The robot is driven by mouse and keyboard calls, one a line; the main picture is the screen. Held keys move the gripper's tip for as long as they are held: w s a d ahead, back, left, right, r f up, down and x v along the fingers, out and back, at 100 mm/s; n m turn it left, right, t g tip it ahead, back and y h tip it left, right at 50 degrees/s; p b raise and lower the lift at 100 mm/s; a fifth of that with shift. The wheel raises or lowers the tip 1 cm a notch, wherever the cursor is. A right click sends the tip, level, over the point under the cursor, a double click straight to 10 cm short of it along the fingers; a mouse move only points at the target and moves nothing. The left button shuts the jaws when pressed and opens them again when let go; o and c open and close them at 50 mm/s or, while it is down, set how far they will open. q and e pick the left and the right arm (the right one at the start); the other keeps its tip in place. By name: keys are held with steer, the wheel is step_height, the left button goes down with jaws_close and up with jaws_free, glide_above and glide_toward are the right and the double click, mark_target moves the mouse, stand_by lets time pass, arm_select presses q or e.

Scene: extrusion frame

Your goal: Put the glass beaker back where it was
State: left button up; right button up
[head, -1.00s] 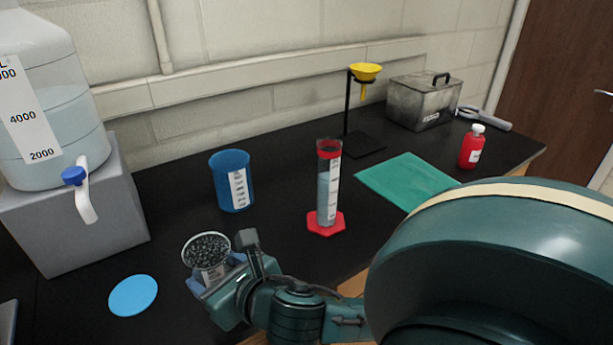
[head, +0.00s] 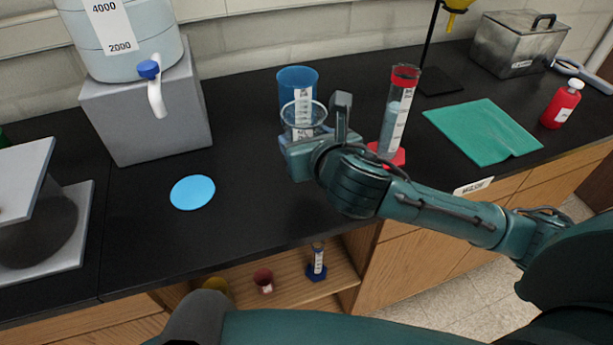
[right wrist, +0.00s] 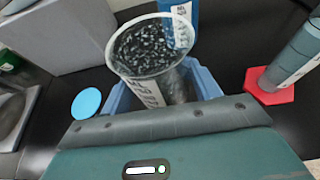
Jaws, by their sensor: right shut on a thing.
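The clear glass beaker (head: 304,117) with a white label is in my right gripper (head: 303,152). In the head view it overlaps the front of the blue beaker (head: 298,82), and I cannot tell the gap between them. In the right wrist view the glass beaker (right wrist: 150,52) stands upright between the blue fingers of the right gripper (right wrist: 165,95), its lower part hidden by them. The gripper is shut on it. A flat light-blue disc (head: 192,192) lies bare on the black counter to the left of the gripper. My left gripper is not in view.
A red-based cylinder (head: 394,117) stands close right of the gripper. A water jug sits on a grey block (head: 150,115) at back left. A green mat (head: 484,132) and red bottle (head: 560,104) are at right. The counter around the disc is clear.

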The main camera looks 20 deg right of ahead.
step_height(320, 180, down, 8)
steer(key=shift+r+b, duration=0.1)
steer(key=shift+b, duration=0.2)
steer(key=o, duration=1)
steer(key=shift+f, duration=0.2)
steer(key=shift+r, duration=0.1)
steer(key=shift+s+r, duration=0.15)
steer(key=shift+s, duration=0.05)
steer(key=p+v, duration=0.1)
steer(key=v, duration=0.9)
steer(key=shift+s+r, duration=0.25)
steer(key=shift+s+d+r, duration=0.1)
steer(key=shift+s, duration=0.35)
